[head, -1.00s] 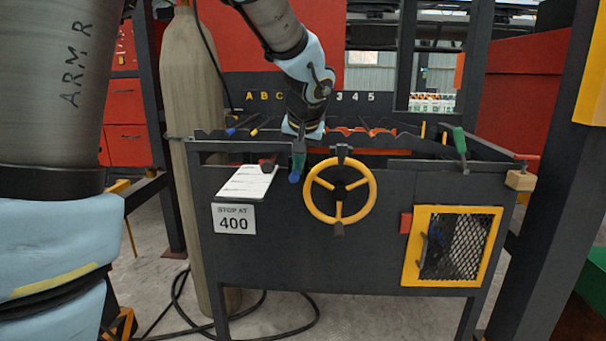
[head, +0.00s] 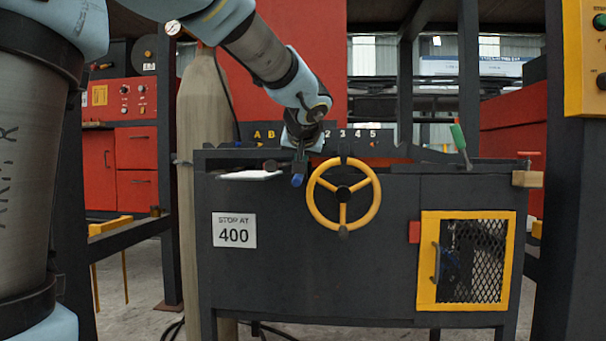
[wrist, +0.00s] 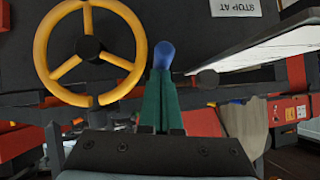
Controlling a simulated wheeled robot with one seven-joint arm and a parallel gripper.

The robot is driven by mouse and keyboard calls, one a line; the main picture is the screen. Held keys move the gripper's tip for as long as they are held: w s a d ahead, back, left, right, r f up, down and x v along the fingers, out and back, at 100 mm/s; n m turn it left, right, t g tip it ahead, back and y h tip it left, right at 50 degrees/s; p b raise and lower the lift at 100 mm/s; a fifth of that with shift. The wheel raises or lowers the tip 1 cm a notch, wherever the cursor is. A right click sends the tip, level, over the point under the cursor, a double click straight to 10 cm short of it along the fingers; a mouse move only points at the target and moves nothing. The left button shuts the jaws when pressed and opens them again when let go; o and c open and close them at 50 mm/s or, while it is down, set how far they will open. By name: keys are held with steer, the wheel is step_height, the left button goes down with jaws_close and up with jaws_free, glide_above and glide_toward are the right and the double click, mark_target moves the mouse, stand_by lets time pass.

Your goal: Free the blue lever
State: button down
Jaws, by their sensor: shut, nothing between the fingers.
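The blue lever's rounded knob (head: 297,181) shows at the front edge of the dark bench, just left of the yellow handwheel (head: 343,195). My gripper (head: 300,167) points down right above it. In the wrist view, my gripper (wrist: 161,85) has its green fingers together, with nothing visible between them. The blue knob (wrist: 165,55) shows just past the fingertips. I cannot tell whether they touch. The lever's shaft is hidden behind the fingers. The yellow wheel (wrist: 92,50) is close beside them in that view.
A white plate (head: 250,175) juts out left of the lever, above a "STOP AT 400" sign (head: 234,230). A green-handled lever (head: 460,143) stands at the right. A yellow-framed mesh door (head: 427,262) is on the bench front. A tall cylinder (head: 207,100) stands behind the left end.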

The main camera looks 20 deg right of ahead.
mark_target(300, 180)
steer(key=shift+s+a+f+t+h+b, duration=0.15)
steer(key=shift+f+t+b, duration=0.45)
steer(key=shift+b, duration=1.95)
steer(key=shift+d+f+t+h+b, duration=0.15)
steer(key=shift+f+t+b, duration=0.4)
steer(key=shift+b, duration=2)
steer(key=shift+f+b, duration=0.15)
steer(key=shift+b, duration=0.3)
steer(key=shift+f+b, duration=0.3)
steer(key=shift+b, duration=1.3)
